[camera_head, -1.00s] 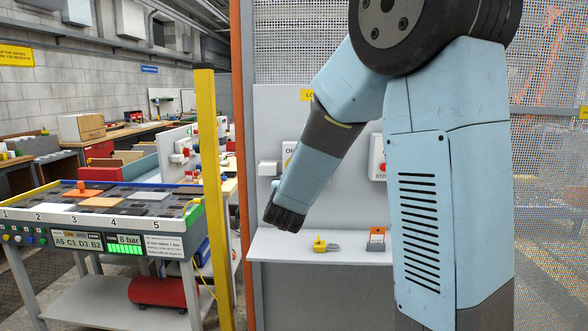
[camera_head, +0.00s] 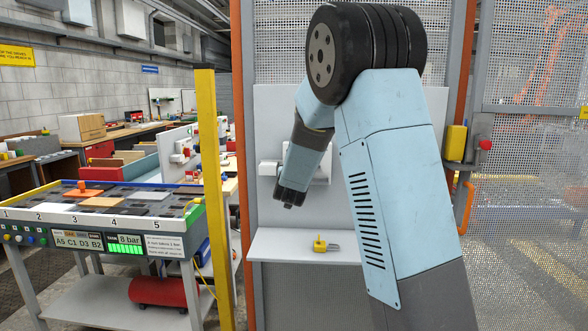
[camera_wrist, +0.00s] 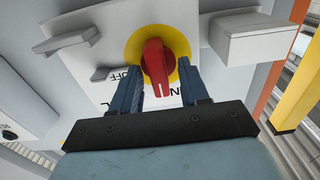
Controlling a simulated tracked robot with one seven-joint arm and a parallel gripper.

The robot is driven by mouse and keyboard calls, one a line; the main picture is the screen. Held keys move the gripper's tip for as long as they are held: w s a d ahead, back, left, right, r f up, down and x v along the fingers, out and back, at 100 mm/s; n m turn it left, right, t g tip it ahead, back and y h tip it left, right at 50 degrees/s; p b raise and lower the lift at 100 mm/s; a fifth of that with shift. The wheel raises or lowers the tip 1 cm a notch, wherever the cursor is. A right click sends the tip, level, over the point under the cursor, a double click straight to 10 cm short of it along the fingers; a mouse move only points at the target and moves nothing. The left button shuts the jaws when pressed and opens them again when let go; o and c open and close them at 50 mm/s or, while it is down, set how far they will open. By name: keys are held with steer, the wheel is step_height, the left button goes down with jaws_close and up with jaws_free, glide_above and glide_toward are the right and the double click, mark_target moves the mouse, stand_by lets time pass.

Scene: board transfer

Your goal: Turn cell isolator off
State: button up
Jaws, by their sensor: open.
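The cell isolator is a red rotary handle (camera_wrist: 156,64) on a yellow round plate (camera_wrist: 136,47), set on a white panel (camera_wrist: 112,84) with partly visible "OFF" and "ON" lettering. My gripper (camera_wrist: 157,72) is open in the wrist view, with one dark blue finger on each side of the red handle. Whether either finger touches the handle cannot be told. In the head view my gripper (camera_head: 290,200) points at the grey wall panel, and my arm hides the isolator's dial there.
A shelf (camera_head: 275,245) below carries a yellow padlock-like object (camera_head: 320,244). A grey box (camera_wrist: 262,38) juts out beside the isolator, and a grey lever (camera_wrist: 68,42) lies on its other side. A yellow post (camera_head: 208,180) stands left of the panel.

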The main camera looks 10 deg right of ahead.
steer(key=shift+w, duration=0.15)
jaws_close()
stand_by(0.5)
